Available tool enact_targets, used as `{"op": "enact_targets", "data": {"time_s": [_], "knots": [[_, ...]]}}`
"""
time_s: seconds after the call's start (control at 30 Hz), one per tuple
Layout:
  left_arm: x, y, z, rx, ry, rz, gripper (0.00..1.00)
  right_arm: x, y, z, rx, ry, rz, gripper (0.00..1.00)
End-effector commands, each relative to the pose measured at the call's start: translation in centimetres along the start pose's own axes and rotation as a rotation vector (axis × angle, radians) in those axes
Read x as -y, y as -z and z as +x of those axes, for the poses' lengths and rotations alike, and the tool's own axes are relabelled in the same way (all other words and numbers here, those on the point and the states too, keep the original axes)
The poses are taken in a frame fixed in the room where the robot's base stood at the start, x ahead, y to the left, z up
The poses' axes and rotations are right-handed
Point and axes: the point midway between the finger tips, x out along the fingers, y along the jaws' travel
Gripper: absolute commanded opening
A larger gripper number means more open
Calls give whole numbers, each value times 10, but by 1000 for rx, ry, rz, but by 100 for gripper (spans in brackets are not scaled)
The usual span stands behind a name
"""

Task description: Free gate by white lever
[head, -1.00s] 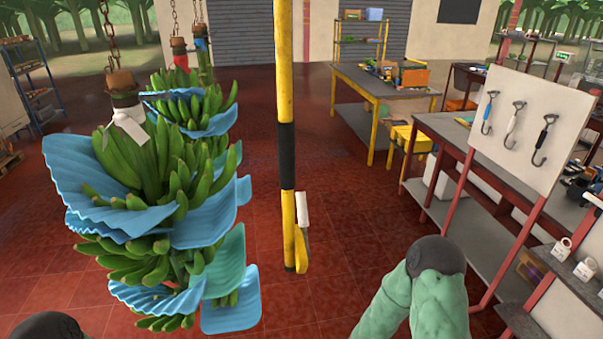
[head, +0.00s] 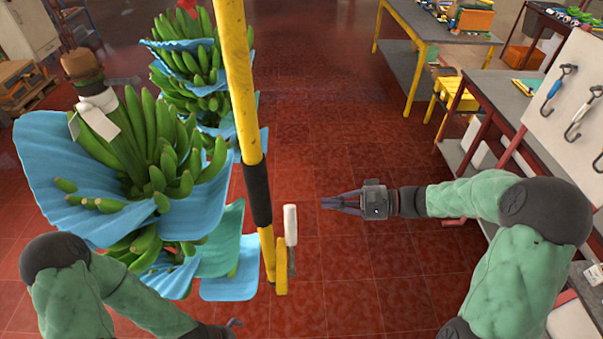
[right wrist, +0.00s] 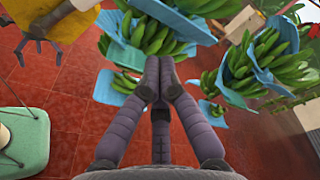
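The gate post (head: 243,85) is a yellow bar with a black band, slightly tilted in the head view. The white lever (head: 290,225) stands beside its lower end, next to a short yellow piece (head: 282,268).
Banana bunches (head: 150,150) with blue sheets hang close left of the post. A workbench (head: 490,95) and a white board with hooks (head: 575,90) stand at the right, near my right arm. The red tiled floor (head: 345,280) between is clear.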

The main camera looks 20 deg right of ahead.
Motion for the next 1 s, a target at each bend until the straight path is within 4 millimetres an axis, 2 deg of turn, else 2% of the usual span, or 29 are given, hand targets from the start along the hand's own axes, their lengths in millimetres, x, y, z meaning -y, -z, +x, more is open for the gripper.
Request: {"op": "enact_targets", "data": {"time_s": [0.03, 0.17, 0.57, 0.77, 1.0], "knots": [[-1, 0, -3, 1, 0, 0, 100, 12, -4, -5, 1, 26, -16, 0], [-1, 0, -4, 1, 0, -1, 100, 25, -7, -11, 6, 62, -37, 0], [-1, 0, -4, 1, 0, -1, 100, 26, -8, -9, 8, 66, -39, 0], [-2, -1, -6, 1, 0, 0, 100, 28, -9, 13, 11, 64, -38, 0], [-4, -1, -10, 1, 0, 0, 100, 31, -10, 58, 13, 64, -37, 0]]}}
